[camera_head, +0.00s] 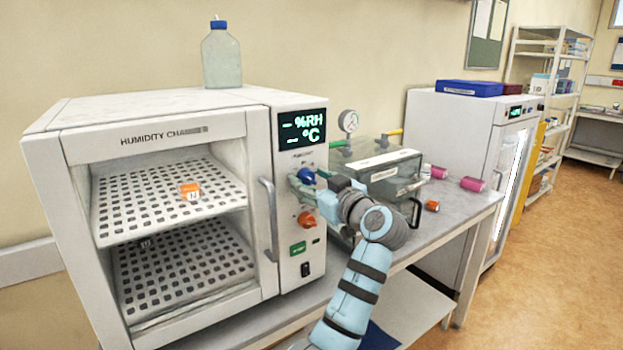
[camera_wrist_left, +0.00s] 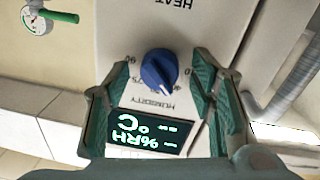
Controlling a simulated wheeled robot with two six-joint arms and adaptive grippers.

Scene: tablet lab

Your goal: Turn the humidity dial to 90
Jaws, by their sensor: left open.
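The humidity dial is a blue knob (camera_wrist_left: 158,70) on the humidity chamber's (camera_head: 165,105) control panel. It also shows in the head view (camera_head: 307,175), partly hidden by my gripper. In the wrist view the panel is upside down, with "HUMIDITY" below the knob and a "90" mark to its left. A pale mark shows on the knob's lower right edge. My left gripper (camera_wrist_left: 156,78) is open, its green-padded fingers on either side of the knob. I cannot tell whether they touch it. The panel display (camera_head: 302,129) shows dashes for %RH and °C. My right gripper is out of view.
An orange knob (camera_head: 307,220) sits below the blue one. The chamber's door handle (camera_head: 269,220) is to the left. A clear box (camera_head: 385,170) with a gauge (camera_head: 348,121) stands to the right. An orange-labelled jar (camera_head: 190,191) stands on the upper shelf.

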